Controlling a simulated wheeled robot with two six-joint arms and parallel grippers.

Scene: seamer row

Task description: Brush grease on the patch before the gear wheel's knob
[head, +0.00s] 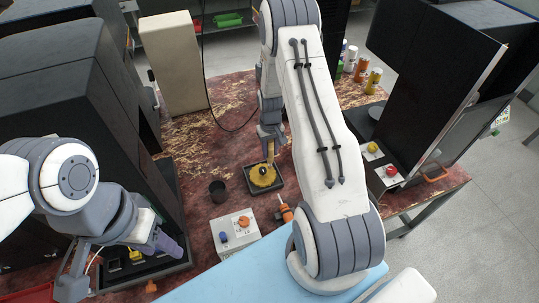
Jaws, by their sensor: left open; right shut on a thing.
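The yellow gear wheel (257,182) lies in a shallow dark tray (279,191) near the middle of the table. A dark knob (263,171) stands up on the wheel. My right gripper (271,140) is just above and behind the wheel, shut on a thin yellowish thing, probably the brush (270,154). Its lower end is at or just over the wheel beside the knob; I cannot tell whether it touches. The grease patch is too small to make out. My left gripper (120,264) is open at the lower left, away from the wheel.
A dark cup (217,191) stands left of the tray. A grey box with blue and orange knobs (235,233) and an orange-handled tool (285,212) are in front. Black machines (60,90) flank the table. Several bottles (361,70) stand at the back right.

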